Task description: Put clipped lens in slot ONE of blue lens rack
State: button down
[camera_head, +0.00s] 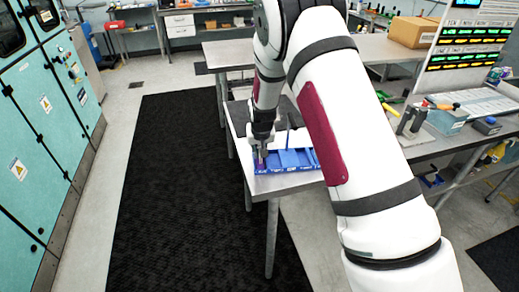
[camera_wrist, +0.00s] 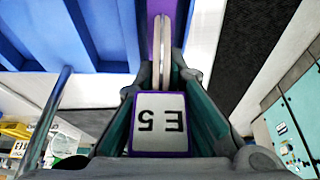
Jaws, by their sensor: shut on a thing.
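My gripper (camera_head: 261,153) is at the left end of the blue lens rack (camera_head: 293,159), on the near corner of the table. In the wrist view my gripper (camera_wrist: 160,82) is shut on a purple clip (camera_wrist: 160,124) with a white label reading E5 upside down. A thin, pale lens (camera_wrist: 162,50) shows edge-on beyond the fingertips, in line with the clip, with a purple strip beside it. The rack (camera_wrist: 95,38) fills the upper left of that view, with its dividers visible. I cannot tell whether the lens is inside a slot. No slot number is readable.
The table (camera_head: 262,184) has its bare front edge just left of and below the rack. A thin upright rod (camera_head: 288,138) stands by the rack. A bench with tools and a display board (camera_head: 462,60) lies to the right. A black floor mat (camera_head: 170,180) lies left.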

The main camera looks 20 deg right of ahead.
jog(key=shift+f, duration=0.15)
jog(key=c, duration=1.7)
grip_release()
jog(key=shift+o, duration=0.2)
